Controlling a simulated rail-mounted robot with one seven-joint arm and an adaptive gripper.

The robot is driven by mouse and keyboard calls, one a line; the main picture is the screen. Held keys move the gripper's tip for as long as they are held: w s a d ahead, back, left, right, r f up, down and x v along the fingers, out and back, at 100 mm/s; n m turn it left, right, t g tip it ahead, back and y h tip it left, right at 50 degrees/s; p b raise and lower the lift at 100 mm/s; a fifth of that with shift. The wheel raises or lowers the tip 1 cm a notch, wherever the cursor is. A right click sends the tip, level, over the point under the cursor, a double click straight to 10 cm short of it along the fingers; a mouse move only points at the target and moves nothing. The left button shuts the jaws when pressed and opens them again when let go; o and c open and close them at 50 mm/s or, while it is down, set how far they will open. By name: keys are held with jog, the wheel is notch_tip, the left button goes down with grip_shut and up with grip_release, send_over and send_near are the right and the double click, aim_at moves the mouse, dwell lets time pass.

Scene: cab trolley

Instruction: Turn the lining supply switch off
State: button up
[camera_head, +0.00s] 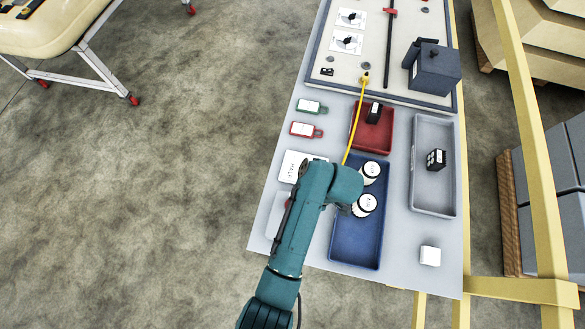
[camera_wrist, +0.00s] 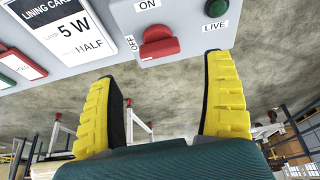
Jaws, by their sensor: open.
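The lining supply switch shows in the wrist view as a red knob (camera_wrist: 160,47) on a pale panel, with ON printed above it and OFF to its left. A LIVE label is to its right. I cannot tell for certain which label the knob points at. My gripper (camera_wrist: 163,68) is open, its yellow fingers wide apart on either side of the knob, with nothing between them. It does not appear to touch the knob. In the head view my teal arm reaches over the trolley top (camera_head: 395,190), and the switch and fingers cannot be made out.
A lining card (camera_wrist: 60,30) lies left of the switch. The trolley has a blue tray (camera_head: 350,250) with white-topped round pieces, a red tray (camera_head: 368,140), a grey tray (camera_head: 432,195) and a yellow cable (camera_head: 354,130). A dark box (camera_head: 433,68) stands at the back. A yellow post (camera_head: 535,150) is at right.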

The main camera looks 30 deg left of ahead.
jog(key=v, duration=0.5)
jog(key=shift+d+r, duration=0.1)
jog(key=shift+r, duration=0.1)
